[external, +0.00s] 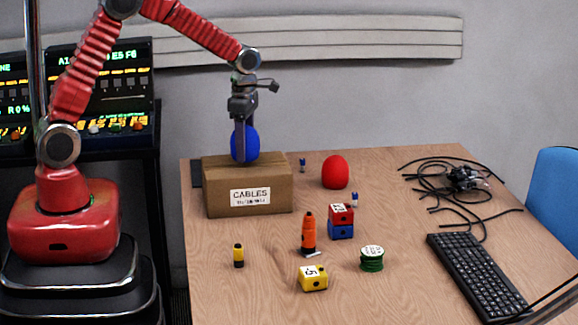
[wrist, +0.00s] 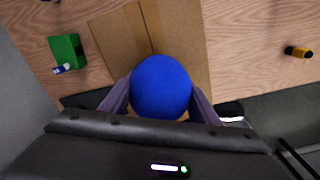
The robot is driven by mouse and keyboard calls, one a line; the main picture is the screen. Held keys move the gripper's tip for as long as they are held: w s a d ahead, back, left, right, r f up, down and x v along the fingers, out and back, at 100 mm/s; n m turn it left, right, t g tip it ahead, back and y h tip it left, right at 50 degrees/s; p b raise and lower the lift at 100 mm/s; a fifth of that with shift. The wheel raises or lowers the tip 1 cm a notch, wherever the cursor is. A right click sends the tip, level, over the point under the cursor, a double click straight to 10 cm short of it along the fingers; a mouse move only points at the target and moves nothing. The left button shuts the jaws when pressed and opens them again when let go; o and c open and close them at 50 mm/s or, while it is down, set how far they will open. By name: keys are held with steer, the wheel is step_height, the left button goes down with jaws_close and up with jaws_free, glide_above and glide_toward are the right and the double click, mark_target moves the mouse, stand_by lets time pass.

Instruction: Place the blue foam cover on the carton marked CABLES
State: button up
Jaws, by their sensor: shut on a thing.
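The blue foam cover (external: 252,143) is a rounded blue piece held between the fingers of my gripper (external: 239,150). It sits at the top of the brown carton marked CABLES (external: 222,192), on the table's left side. In the wrist view the blue foam cover (wrist: 161,87) lies between the two fingers of my gripper (wrist: 160,98), with the carton (wrist: 190,35) beneath it. My gripper is shut on the cover. The cover's underside is hidden, so I cannot tell for certain whether it touches the carton top.
A red foam cover (external: 335,172) stands right of the carton. In front are an orange screwdriver-like tool (external: 308,232), red and blue blocks (external: 341,222), a yellow block (external: 313,279) and a green spool (external: 372,260). Black cables (external: 465,182) and a keyboard (external: 478,277) lie right.

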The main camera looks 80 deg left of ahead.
steer(key=shift+f, duration=0.85)
steer(key=o, duration=1)
step_height(320, 180, up, 12)
steer(key=shift+r, duration=0.1)
stand_by(0.4)
